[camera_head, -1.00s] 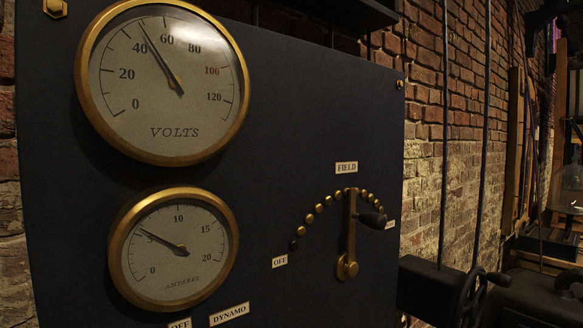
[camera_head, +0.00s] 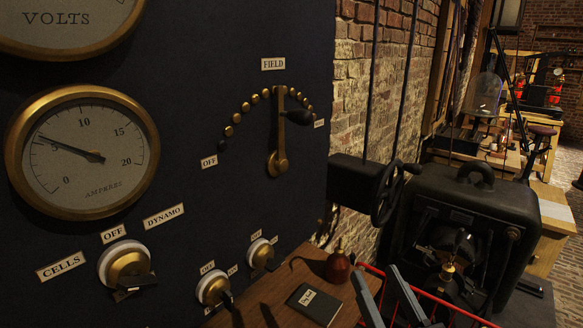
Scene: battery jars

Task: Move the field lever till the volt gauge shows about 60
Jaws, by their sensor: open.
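The field lever (camera_head: 279,140) is a brass arm on the dark panel, pivoted at its lower end and standing nearly upright. Its dark knob (camera_head: 298,117) sticks out toward the right. The lever's upper end is near the top of an arc of brass studs, under the FIELD label (camera_head: 273,64). The volt gauge (camera_head: 62,48) is cut off at the top left; only its lower rim and the word VOLTS show, so its reading is hidden. My gripper (camera_head: 374,275) is at the bottom edge, its two grey fingers apart and empty. It is below and right of the lever, clear of it.
The ampere gauge (camera_head: 83,152) reads about 5. Several rotary switches, including one under OFF (camera_head: 125,268), are low on the panel. A wooden shelf (camera_head: 283,297) holds a dark notebook (camera_head: 314,304) and a reddish-brown bottle (camera_head: 338,267). A handwheel (camera_head: 388,193) and dark machine (camera_head: 470,225) stand right.

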